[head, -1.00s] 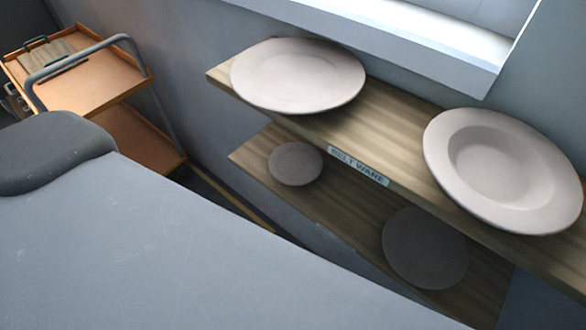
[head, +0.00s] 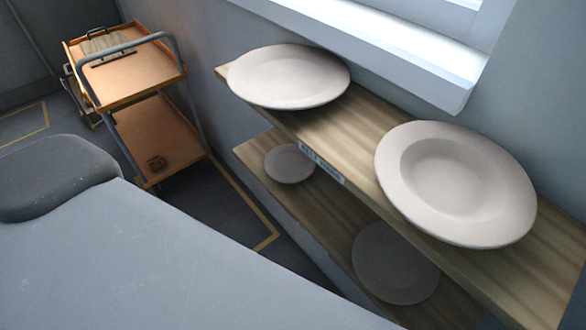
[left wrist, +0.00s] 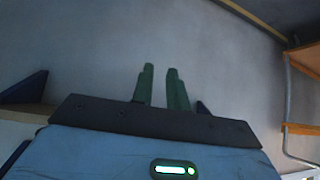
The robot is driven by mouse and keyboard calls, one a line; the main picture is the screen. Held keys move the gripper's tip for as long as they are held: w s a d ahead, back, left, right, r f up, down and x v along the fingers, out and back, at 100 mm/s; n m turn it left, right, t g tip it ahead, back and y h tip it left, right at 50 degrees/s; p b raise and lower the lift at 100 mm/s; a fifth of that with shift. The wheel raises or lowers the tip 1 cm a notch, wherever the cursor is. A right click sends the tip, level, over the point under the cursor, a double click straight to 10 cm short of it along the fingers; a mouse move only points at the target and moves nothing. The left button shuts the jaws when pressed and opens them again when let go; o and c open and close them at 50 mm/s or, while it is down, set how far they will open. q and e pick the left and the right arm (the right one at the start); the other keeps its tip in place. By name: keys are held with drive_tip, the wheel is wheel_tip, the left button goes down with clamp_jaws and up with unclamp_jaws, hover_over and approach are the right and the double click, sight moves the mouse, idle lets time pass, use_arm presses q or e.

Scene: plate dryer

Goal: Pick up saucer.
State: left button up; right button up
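A small round pale saucer (head: 289,163) lies flat on the lower wooden shelf (head: 320,213), near its left end, in the head view. It is the smallest of the dishes there, and no gripper is near it in that view. My left gripper shows only in the left wrist view (left wrist: 161,70), with two green fingers apart and nothing between them. A plain grey wall is behind the fingers. My right gripper is in no view.
The upper shelf (head: 360,150), above the saucer, holds a large plate (head: 289,76) and a deep plate (head: 455,183). Another plate (head: 396,262) lies on the lower shelf. An orange two-tier cart (head: 150,135) stands left, with floor between it and the shelves.

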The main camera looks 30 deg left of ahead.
use_arm(q)
drive_tip(key=w+a+r+m+t, duration=0.1)
drive_tip(key=w+a+r+m, duration=0.1)
drive_tip(key=w+r+m, duration=0.4)
drive_tip(key=w+a+r+m+t, duration=0.1)
drive_tip(key=w+a+r+m, duration=0.25)
drive_tip(key=w, duration=0.55)
drive_tip(key=m+t+y, duration=0.1)
drive_tip(key=m+t, duration=0.1)
drive_tip(key=m, duration=0.5)
approach(275, 177)
drive_tip(key=x, duration=0.2)
drive_tip(key=shift+n, duration=0.25)
drive_tip(key=p+x, duration=0.1)
drive_tip(key=x, duration=0.6)
drive_tip(key=shift+w+f, duration=0.1)
drive_tip(key=shift+f, duration=0.15)
drive_tip(key=shift+w+f, duration=0.1)
drive_tip(key=shift+w, duration=0.1)
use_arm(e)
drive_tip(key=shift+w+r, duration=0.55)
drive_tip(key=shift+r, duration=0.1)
use_arm(q)
clamp_jaws()
